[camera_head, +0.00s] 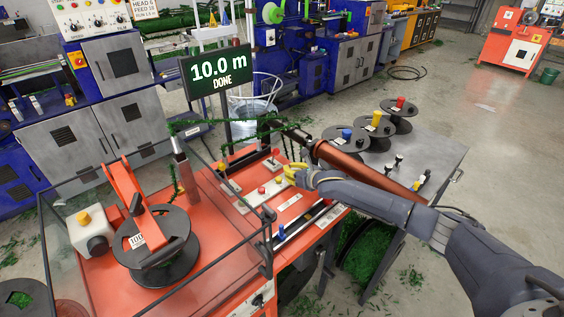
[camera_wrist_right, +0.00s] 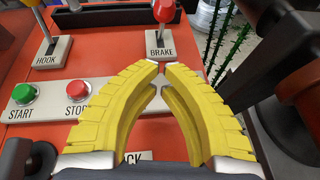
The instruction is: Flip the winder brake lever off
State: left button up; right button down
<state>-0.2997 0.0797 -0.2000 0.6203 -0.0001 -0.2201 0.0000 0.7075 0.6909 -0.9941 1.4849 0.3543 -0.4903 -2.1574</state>
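The brake lever (camera_wrist_right: 164,12) has a red knob on a metal shaft and stands on a grey plate marked BRAKE (camera_wrist_right: 160,48). In the head view its red knob (camera_head: 276,152) shows at the back of the orange bench top. My right gripper (camera_wrist_right: 163,68) has yellow fingers whose tips come together just in front of the BRAKE plate, with nothing between them. The knob is beyond the tips, and I see no clear contact. In the head view this gripper (camera_head: 291,173) is over the control panel, right of the lever. My left gripper is not in view.
The yellow-knobbed HOOK lever (camera_wrist_right: 46,18) stands left of the brake. Green START (camera_wrist_right: 25,94) and red STOP (camera_wrist_right: 78,90) buttons are close to my fingers. A black spool (camera_head: 160,255) sits at the bench's left. The display (camera_head: 217,71) reads 10.0 m DONE.

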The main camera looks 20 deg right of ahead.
jog(key=w, duration=0.2)
jog(key=w+a, duration=0.1)
jog(key=w, duration=0.1)
jog(key=shift+a, duration=0.15)
jog(key=shift+w+a+r, duration=0.1)
jog(key=shift+w+r, duration=0.05)
jog(key=shift+w, duration=0.25)
jog(key=shift+w+a+r, duration=0.1)
jog(key=shift+w, duration=0.3)
jog(key=shift+d, duration=0.1)
